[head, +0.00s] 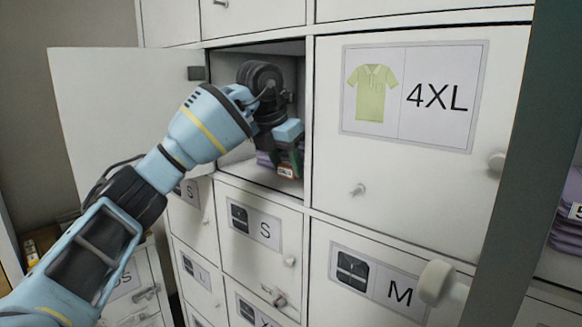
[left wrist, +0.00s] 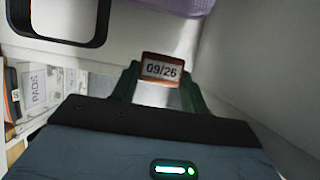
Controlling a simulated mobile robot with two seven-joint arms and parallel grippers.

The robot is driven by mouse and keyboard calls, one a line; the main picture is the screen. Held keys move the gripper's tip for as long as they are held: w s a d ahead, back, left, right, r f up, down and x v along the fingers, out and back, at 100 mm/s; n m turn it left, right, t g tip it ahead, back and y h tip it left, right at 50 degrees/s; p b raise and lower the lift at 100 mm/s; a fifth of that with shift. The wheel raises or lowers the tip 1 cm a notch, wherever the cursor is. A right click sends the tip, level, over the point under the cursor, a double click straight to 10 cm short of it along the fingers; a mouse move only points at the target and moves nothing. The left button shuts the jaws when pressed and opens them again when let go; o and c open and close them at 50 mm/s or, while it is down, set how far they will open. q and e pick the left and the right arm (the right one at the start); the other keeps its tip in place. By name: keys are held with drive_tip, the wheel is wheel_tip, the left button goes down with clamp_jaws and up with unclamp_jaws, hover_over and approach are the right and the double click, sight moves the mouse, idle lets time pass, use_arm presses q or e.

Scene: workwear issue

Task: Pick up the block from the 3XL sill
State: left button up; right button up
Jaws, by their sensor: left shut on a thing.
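The block (left wrist: 161,69) is small and orange-red with a white "09/26" label. In the left wrist view it sits between the two green fingers of my left gripper (left wrist: 160,86), which is shut on it. In the head view the block (head: 286,171) shows small at the front of an open locker compartment (head: 238,157), by the fingers of my left gripper (head: 288,164). Folded purple cloth (head: 264,159) lies inside, partly hidden by the gripper. No 3XL label is readable. My right gripper is not in view.
The compartment's white door (head: 110,120) stands open to the left. The closed 4XL door (head: 410,190) is close on the right, with S (head: 258,255) and M doors below. A dark upright (head: 525,150) crosses the right side, with more purple cloth beyond.

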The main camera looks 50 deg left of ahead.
use_arm(q)
drive_tip(key=s+d+r+b, duration=0.1)
drive_tip(key=s+d, duration=0.2)
drive_tip(key=s, duration=1)
drive_tip(key=shift+s+r, duration=0.15)
drive_tip(key=shift+s, duration=0.25)
